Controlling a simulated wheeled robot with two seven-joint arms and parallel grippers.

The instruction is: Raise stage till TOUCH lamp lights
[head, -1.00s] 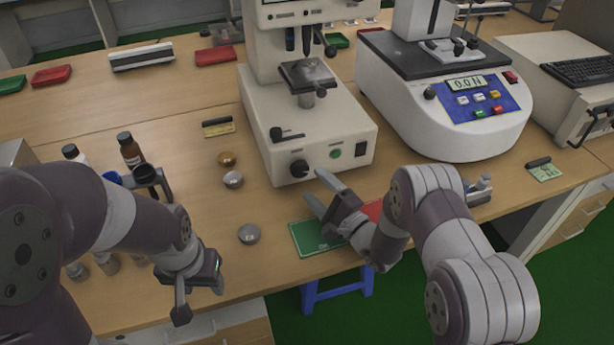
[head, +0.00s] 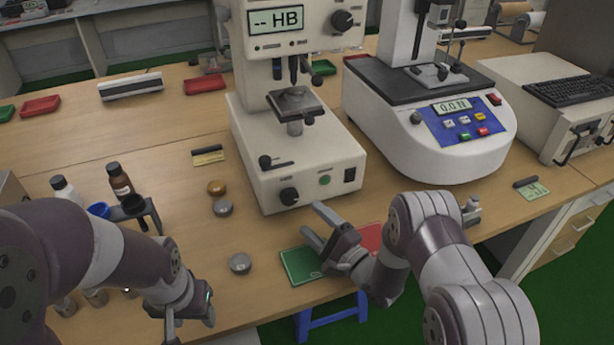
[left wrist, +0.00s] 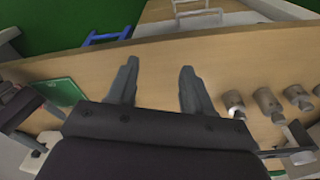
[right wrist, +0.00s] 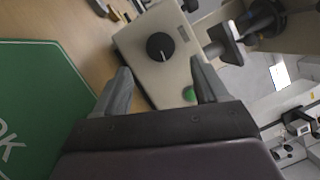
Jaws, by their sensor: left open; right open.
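The white hardness tester (head: 300,170) stands on the bench, its display (head: 277,20) reading "-- HB". Its small dark stage (head: 294,102) sits below the indenter (head: 294,70), with a visible gap. I cannot read a TOUCH label. My right gripper (head: 316,226) is open and empty just in front of the base; the knob (right wrist: 160,46) lies beyond its fingers in the right wrist view. My left gripper (head: 188,318) is open and empty near the bench's front edge.
Green and red mats (head: 302,265) lie under my right gripper. Metal discs (head: 240,263) and bottles (head: 120,182) are on the left. A force tester (head: 430,130) stands right of the hardness tester. Bench behind the discs is mostly clear.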

